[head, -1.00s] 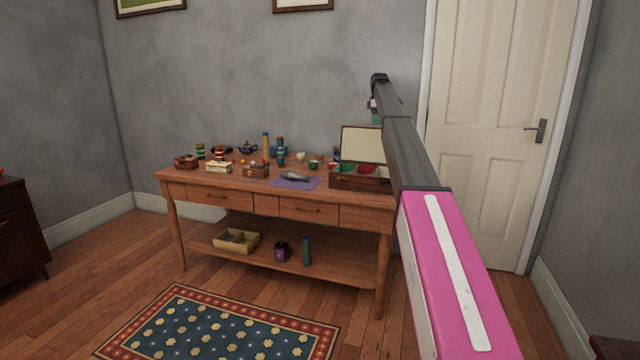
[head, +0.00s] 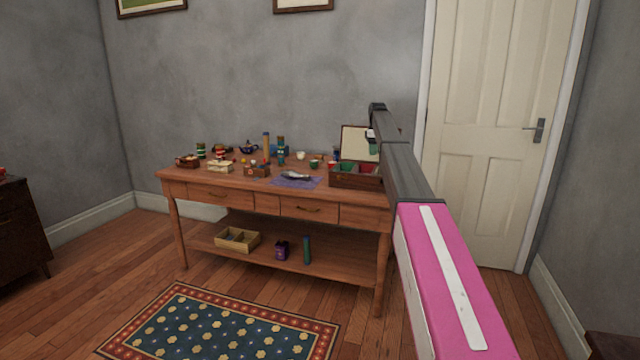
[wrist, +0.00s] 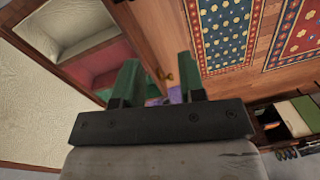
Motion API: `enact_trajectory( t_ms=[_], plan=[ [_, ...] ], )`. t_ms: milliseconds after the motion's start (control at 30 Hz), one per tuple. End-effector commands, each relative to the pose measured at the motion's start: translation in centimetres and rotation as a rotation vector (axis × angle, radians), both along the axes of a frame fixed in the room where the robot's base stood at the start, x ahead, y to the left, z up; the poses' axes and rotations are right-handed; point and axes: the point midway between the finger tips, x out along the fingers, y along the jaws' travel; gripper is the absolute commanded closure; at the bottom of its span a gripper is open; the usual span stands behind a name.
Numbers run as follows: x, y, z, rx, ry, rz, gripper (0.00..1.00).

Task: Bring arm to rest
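My gripper (wrist: 160,78) shows two green fingers spread apart in the wrist view, with nothing between them. In the head view my gripper (head: 373,146) is small and partly hidden at the far end of my arm, in front of the open box's lid. My arm reaches forward from the lower right, with a pink section and a dark grey one. The wooden box (head: 347,181) with red and green compartments stands at the table's right end, lid up. It also fills the left of the wrist view (wrist: 75,75); I cannot tell how close the fingers are to it.
The wooden table (head: 235,186) holds a teapot (head: 248,148), a purple cloth (head: 306,183) and several small pots and boxes. Its lower shelf holds a divided tray (head: 237,250). A patterned rug (head: 220,323) lies in front. A white door (head: 490,150) is at the right.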

Motion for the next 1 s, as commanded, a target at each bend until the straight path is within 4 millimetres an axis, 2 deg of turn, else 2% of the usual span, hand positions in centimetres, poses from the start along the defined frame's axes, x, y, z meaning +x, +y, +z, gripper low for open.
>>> enact_trajectory(
  t_ms=[33,200,367,500,667,800,867,1000],
  plan=[
    [-2.2,0.3,-2.3,-0.002,0.001,-0.027,0.63],
    [-8.2,1.2,-9.8,-0.012,-0.004,-0.153,0.63],
    [-14.4,2.1,-16.6,-0.020,-0.010,-0.283,0.63],
    [-20.4,2.8,-22.0,-0.027,-0.015,-0.398,0.63],
    [-27.8,3.7,-27.5,-0.035,-0.020,-0.532,0.63],
    [-34.7,4.3,-31.5,-0.039,-0.026,-0.654,0.63],
    [-37.8,4.6,-33.1,-0.041,-0.029,-0.708,0.63],
    [-45.2,5.1,-36.1,-0.045,-0.035,-0.835,0.63]
  ],
)
